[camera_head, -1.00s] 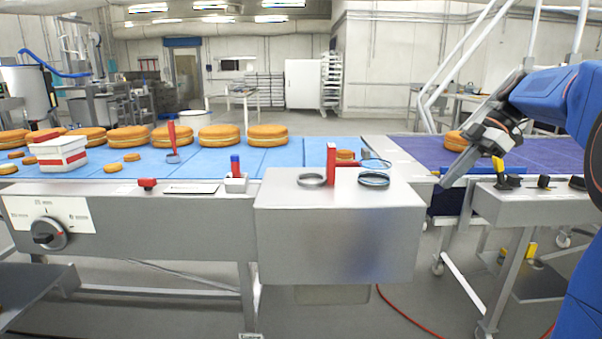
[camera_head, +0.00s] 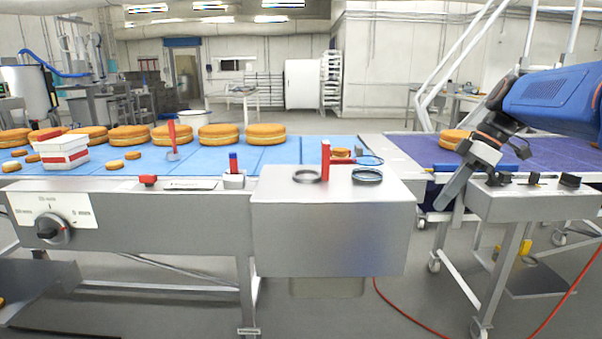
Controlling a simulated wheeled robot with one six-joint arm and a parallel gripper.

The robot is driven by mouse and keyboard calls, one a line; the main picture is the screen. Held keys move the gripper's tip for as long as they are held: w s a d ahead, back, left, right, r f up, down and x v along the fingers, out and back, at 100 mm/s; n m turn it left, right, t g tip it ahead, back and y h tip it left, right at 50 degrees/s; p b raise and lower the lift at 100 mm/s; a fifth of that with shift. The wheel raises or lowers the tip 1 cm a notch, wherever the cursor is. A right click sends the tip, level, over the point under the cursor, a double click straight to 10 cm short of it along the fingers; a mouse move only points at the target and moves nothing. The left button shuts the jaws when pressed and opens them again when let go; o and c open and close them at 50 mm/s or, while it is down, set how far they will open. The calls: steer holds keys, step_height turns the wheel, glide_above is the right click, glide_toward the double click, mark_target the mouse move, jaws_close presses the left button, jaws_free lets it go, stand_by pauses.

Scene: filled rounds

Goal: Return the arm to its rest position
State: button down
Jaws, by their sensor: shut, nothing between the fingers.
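My blue arm (camera_head: 550,98) reaches in from the right edge of the head view. My gripper (camera_head: 447,196) hangs tilted down and to the left at its end, over the gap between the steel box and the right-hand bench. Its fingers are together with nothing between them. The gripper appears in front of the near edge of the purple belt; I cannot tell whether it touches anything.
A steel box (camera_head: 333,225) carries two dark rings (camera_head: 367,175) and a red post (camera_head: 325,160). Cakes line the blue belt (camera_head: 270,155) at left; one cake (camera_head: 455,139) sits on the purple belt (camera_head: 560,160). Black knobs (camera_head: 570,180) stand on the right bench.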

steer(key=s+a+f+m+t+h, duration=0.2)
steer(key=s+f+m, duration=0.5)
steer(key=s, duration=0.5)
steer(key=s+a+f+m+t+h, duration=0.2)
steer(key=s+f+m, duration=0.4)
steer(key=s+f, duration=0.5)
steer(key=shift+s+f+m+h, duration=0.4)
steer(key=shift+s+h, duration=0.2)
